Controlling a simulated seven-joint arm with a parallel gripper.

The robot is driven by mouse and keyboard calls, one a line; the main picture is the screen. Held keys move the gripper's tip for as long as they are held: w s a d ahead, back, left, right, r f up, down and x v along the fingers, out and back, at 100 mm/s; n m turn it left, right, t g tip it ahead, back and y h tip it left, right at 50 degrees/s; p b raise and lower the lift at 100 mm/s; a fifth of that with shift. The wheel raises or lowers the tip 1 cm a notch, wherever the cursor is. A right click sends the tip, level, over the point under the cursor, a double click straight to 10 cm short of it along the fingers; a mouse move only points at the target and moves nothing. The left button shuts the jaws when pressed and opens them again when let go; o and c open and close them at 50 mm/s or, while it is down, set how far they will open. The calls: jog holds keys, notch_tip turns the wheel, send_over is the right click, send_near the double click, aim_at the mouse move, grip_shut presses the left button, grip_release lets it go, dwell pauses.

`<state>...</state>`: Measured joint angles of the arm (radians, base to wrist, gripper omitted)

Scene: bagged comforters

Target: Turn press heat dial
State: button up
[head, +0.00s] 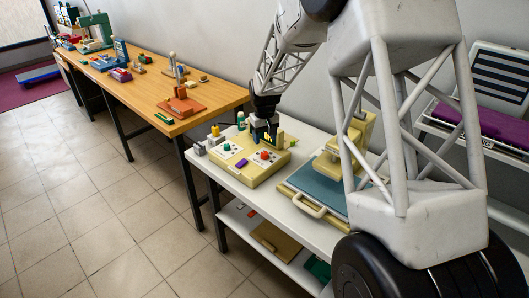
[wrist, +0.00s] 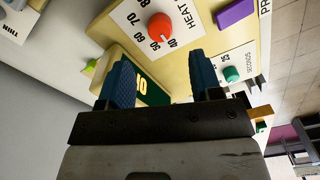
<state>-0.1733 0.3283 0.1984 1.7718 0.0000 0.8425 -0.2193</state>
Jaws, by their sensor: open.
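The red heat dial (wrist: 161,27) stands on a white scale plate marked HEAT with numbers from 40 to 80, in the wrist view. In the head view the red dial (head: 264,155) sits on top of the cream control box (head: 246,171). My gripper (wrist: 161,64) is open and empty, its two blue fingers spread. The dial lies beyond the fingertips, not between them. In the head view my gripper (head: 265,139) is over the back part of the box, behind the dial. The exact dial setting is hard to read.
A teal seconds dial (wrist: 231,74) and a purple block (wrist: 237,12) are on the same box. A green display (wrist: 152,92) is partly hidden by my fingers. The press (head: 323,184) with its blue-grey pad stands right of the box. A wooden table (head: 215,92) is behind left.

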aim_at(265, 153)
jog(key=shift+f, duration=3.7)
jog(key=c, duration=0.9)
jog(key=shift+m, duration=0.4)
jog(key=m, duration=0.8)
